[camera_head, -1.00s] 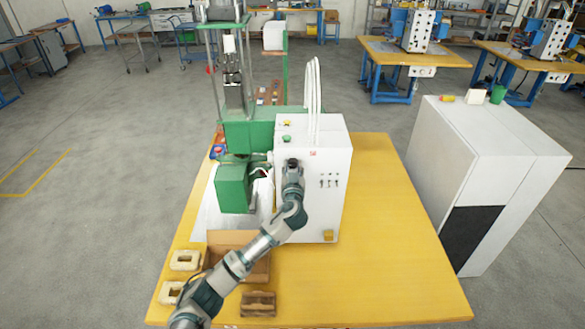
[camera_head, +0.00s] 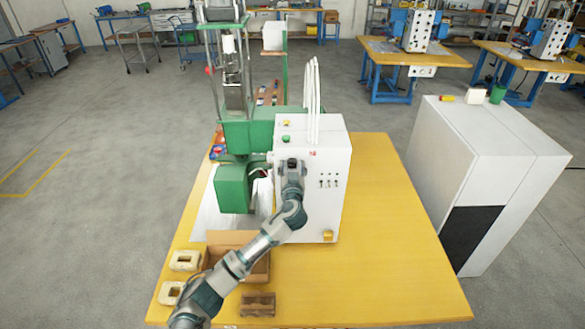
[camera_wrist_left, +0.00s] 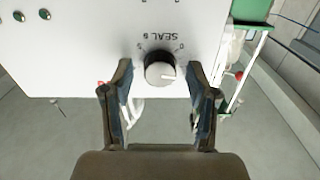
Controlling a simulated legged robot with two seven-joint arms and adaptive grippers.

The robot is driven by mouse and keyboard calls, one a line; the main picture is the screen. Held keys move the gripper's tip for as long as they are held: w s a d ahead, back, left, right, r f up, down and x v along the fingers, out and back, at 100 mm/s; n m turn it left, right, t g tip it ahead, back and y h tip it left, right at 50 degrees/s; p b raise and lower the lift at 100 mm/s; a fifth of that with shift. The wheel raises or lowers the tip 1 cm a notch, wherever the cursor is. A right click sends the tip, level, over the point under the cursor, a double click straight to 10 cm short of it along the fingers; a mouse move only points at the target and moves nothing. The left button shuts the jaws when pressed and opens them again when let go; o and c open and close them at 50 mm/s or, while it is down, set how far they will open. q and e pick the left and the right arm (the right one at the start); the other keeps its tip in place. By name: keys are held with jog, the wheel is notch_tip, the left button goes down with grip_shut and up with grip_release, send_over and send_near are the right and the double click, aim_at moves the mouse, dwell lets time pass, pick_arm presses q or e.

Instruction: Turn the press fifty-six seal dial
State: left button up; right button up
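The seal dial (camera_wrist_left: 160,70) is a round black knob with a silver cap and a white pointer mark. It sits on the front of the white control box (camera_head: 335,215); its SEAL label reads upside down in the left wrist view. My left gripper (camera_wrist_left: 158,82) is open, with one finger on each side of the dial and gaps showing between. In the head view my left wrist (camera_head: 291,170) is in front of the box and hides the dial and fingers. The green press (camera_head: 232,188) stands beside the box. My right gripper is not in view.
The yellow table (camera_head: 395,255) is clear on the right. Toggle switches (camera_head: 329,181) sit right of my wrist. A white cabinet (camera_head: 475,165) stands farther right.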

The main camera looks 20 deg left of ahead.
pick_arm(q)
jog(key=v, duration=1.2)
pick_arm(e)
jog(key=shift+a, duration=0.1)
